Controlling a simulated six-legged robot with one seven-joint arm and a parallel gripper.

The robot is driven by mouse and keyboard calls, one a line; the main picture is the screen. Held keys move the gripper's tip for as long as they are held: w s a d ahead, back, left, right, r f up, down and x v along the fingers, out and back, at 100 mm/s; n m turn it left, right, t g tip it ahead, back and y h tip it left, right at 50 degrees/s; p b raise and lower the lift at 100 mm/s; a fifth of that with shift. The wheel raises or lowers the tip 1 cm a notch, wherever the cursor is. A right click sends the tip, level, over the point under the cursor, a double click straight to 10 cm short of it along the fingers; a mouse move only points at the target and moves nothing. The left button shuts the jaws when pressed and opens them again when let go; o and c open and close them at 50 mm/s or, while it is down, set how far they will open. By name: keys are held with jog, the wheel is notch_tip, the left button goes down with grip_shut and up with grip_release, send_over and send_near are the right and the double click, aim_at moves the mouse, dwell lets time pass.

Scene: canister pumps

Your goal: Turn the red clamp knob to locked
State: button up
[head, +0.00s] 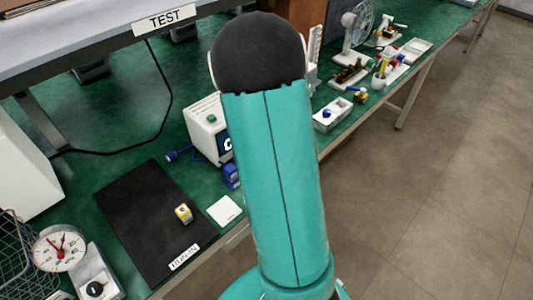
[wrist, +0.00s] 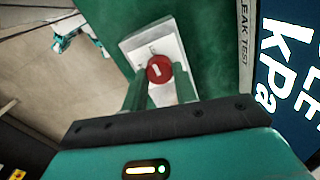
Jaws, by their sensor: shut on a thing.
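In the wrist view the red clamp knob (wrist: 159,66) is round with a short white mark on its top. It sits on a white block (wrist: 140,42) on the green bench top. The small marks on the block are too blurred to read. My gripper (wrist: 161,82) has one green finger on each side of the knob and is shut on it. In the head view my teal arm hides the knob and the gripper.
A "LEAK TEST" panel (wrist: 246,40) reading kPa stands close on the right in the wrist view. In the head view, a white unit (head: 207,125), black mat (head: 135,220), yellow block (head: 184,213) and dial gauge (head: 59,248) are left of my arm. A blue-knobbed white block (head: 331,115) stands right.

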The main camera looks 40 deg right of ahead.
jog(key=shift+m, duration=0.3)
jog(key=o, duration=1)
jog(key=shift+c, duration=0.2)
notch_tip(320, 180, up, 14)
jog(key=shift+f, duration=0.1)
jog(key=s+a+r+n+t, duration=0.1)
jog(key=a+r+n, duration=0.35)
jog(key=a, duration=0.25)
jog(key=s+a+r+n+t, duration=0.1)
jog(key=a+r+n+t, duration=0.15)
jog(key=a+n, duration=0.4)
jog(key=s+a+r+n+t, duration=0.1)
jog(key=s+a+n, duration=0.3)
jog(key=a, duration=0.3)
jog(key=s+a+r+n+t, duration=0.1)
jog(key=s+a+r+n, duration=0.1)
jog(key=s+a+n, duration=0.3)
jog(key=shift+a+r, duration=0.25)
jog(key=shift+a, duration=0.6)
